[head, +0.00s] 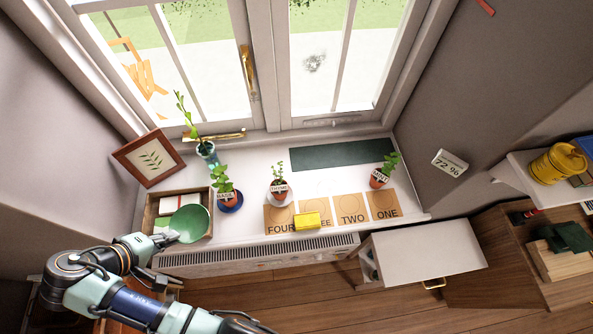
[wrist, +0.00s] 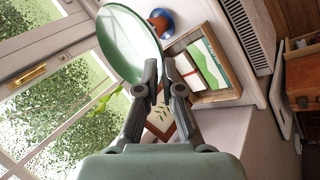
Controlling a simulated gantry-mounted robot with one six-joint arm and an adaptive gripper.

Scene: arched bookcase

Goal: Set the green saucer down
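The green saucer (head: 190,222) is held above the wooden tray (head: 148,215) at the left end of the white sill. My gripper (head: 172,237) is shut on its near rim. In the wrist view the saucer (wrist: 128,45) stands out beyond my fingertips (wrist: 161,68), which pinch its edge. The tray also shows there, beyond my fingers (wrist: 236,98). A blue saucer (head: 231,207) under a potted plant (head: 224,186) is just right of the tray.
A framed leaf picture (head: 148,157) leans behind the tray. Thyme (head: 279,188) and another pot (head: 379,180) stand on the sill. A yellow block (head: 307,221) sits on the number cards (head: 350,208).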

